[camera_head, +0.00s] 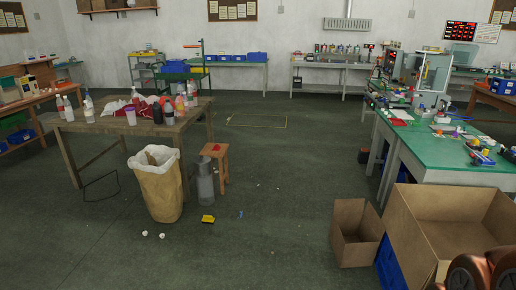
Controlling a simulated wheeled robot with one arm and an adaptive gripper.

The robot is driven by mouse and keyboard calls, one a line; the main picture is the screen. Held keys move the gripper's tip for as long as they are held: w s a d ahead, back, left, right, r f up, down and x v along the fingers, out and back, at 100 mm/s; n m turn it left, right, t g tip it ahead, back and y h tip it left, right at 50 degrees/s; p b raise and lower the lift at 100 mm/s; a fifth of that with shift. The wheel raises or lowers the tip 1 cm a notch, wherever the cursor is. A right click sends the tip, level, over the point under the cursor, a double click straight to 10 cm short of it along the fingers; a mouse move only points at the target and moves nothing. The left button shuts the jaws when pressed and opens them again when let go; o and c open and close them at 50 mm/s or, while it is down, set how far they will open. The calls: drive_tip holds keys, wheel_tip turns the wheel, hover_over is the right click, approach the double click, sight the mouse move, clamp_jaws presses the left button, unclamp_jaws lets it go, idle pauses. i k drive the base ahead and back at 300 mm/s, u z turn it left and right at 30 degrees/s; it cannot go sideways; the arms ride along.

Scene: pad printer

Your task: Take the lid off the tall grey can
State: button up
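A tall grey can (205,184) stands upright on the floor between the tan waste bin and a small wooden stool. Its top is just left of the stool's seat. Its lid is too small to make out clearly at this distance. I cannot make out my gripper in this view.
A tan bin with a white liner (160,192) stands left of the can, and the wooden stool (219,155) stands close on its right. A wooden table (95,124) is behind. A yellow object (208,219) and small white bits lie on the floor. Cardboard boxes (355,235) stand right; mid-floor is mostly clear.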

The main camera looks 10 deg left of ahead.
sight(202, 160)
drive_tip(key=u, duration=0.25)
drive_tip(key=i, duration=1.45)
drive_tip(key=u, duration=0.7)
drive_tip(key=i, duration=1.95)
drive_tip(key=u, duration=0.95)
drive_tip(key=i, duration=1.8)
drive_tip(key=u, duration=0.35)
